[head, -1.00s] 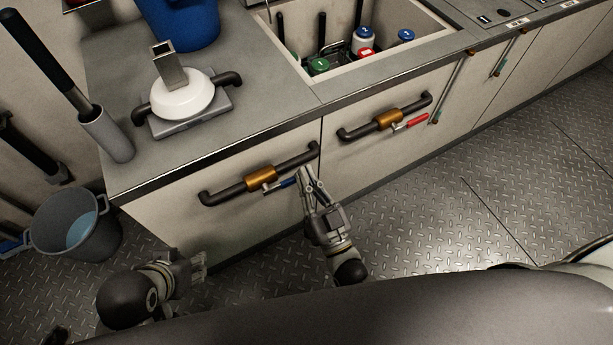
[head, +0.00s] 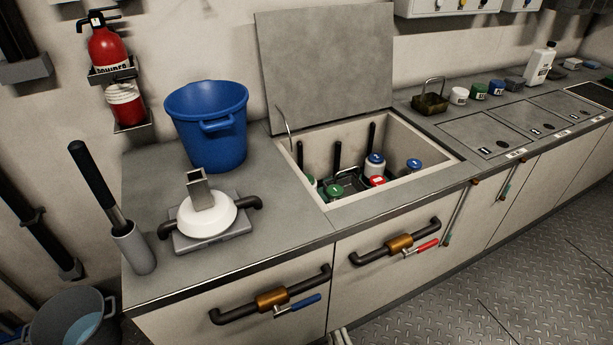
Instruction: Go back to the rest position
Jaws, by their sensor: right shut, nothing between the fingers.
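Only the tip of my right gripper (head: 342,337) shows, at the bottom edge of the head view. It is shut and empty, below and to the right of the blue valve handle (head: 298,305) and apart from it. The rest of that arm is out of the picture. My left gripper is not in view. The blue handle sits on a dark pipe with a brass valve body (head: 272,299) on the left cabinet front.
A second pipe valve with a red handle (head: 422,246) is on the cabinet front to the right. An open bin with bottles lies under a raised lid (head: 327,65). A blue bucket (head: 208,130) stands on the counter. The metal floor (head: 540,260) at right is clear.

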